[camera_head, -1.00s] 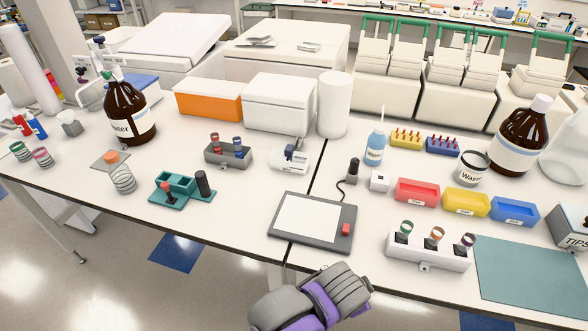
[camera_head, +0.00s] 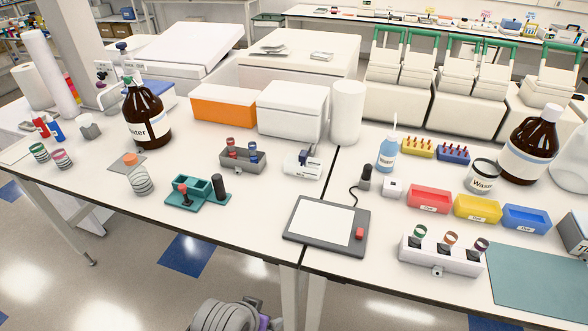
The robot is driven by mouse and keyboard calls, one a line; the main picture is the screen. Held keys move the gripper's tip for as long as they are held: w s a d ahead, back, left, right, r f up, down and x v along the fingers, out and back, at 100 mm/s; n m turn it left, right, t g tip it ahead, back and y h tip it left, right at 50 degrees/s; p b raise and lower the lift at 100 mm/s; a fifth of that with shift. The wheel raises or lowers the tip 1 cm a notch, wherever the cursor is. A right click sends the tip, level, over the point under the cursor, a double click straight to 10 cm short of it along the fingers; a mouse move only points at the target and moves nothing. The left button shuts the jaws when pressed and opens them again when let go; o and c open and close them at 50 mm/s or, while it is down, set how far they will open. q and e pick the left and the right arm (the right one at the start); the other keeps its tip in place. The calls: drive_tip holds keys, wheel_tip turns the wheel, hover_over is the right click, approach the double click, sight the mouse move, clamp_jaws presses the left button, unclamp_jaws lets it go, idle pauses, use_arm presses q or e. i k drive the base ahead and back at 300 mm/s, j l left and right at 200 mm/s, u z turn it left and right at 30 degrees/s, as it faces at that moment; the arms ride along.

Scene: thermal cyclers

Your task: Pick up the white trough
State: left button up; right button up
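A long white holder (camera_head: 440,256) stands on the bench front at right, with several coloured-ring tubes in its top. It is the white object most like a trough, but I cannot tell for certain that it is one. A red tray (camera_head: 429,199), a yellow tray (camera_head: 477,208) and a blue tray (camera_head: 526,218) stand behind it. No gripper fingers show in the head view. Only a grey and purple part of my own body is at the bottom edge, below the bench and well apart from the holder.
A tablet-like pad (camera_head: 327,225) lies left of the white holder, and a teal mat (camera_head: 541,275) lies right of it. A teal rack (camera_head: 199,192), a grey tube rack (camera_head: 243,159) and a brown water bottle (camera_head: 147,118) stand further left. Bench is clear between the teal rack and pad.

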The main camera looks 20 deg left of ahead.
sight(303, 166)
drive_tip(key=j+u, duration=0.1)
drive_tip(key=u, duration=0.45)
drive_tip(key=i+l+z, duration=0.7)
drive_tip(key=l, duration=0.1)
